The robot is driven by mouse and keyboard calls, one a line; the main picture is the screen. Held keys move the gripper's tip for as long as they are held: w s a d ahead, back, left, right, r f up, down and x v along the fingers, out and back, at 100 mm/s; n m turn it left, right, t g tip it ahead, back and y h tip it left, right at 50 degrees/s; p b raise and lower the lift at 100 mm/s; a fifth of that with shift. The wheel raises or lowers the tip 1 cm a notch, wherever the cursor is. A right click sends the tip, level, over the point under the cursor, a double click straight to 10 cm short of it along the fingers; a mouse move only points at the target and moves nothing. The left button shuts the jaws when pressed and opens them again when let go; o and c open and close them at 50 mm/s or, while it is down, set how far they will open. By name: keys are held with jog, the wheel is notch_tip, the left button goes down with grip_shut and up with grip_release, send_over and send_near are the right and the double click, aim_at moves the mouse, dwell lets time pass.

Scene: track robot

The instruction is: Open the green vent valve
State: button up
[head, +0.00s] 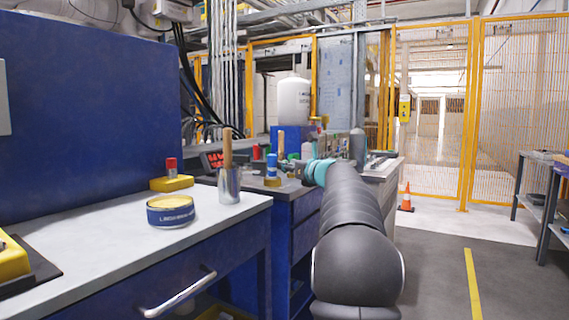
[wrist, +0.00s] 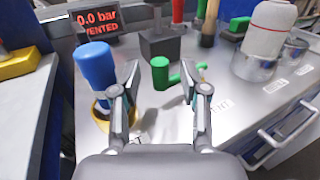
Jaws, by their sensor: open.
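In the wrist view the green vent valve (wrist: 160,72) stands on the grey bench top, with a short green arm (wrist: 187,76) reaching right. My gripper (wrist: 160,82) is open, its fingers on either side of the valve's upright part in the picture. Whether either finger touches the green part, I cannot tell. A display (wrist: 98,20) behind it reads "0.0 bar VENTED" in red. In the head view my gripper (head: 294,166) is small above the far bench, partly hidden by my arm, and the valve is hard to make out.
A blue-topped part (wrist: 97,66) on a yellow base stands close beside my left finger. A dark block with a post (wrist: 160,42) stands behind the valve. A white-and-red bottle (wrist: 268,28) stands at right. In the head view, a brush in a metal cup (head: 229,184) stands on the near bench.

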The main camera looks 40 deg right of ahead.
jog(key=shift+w, duration=1.2)
grip_shut()
jog(key=shift+d, duration=0.1)
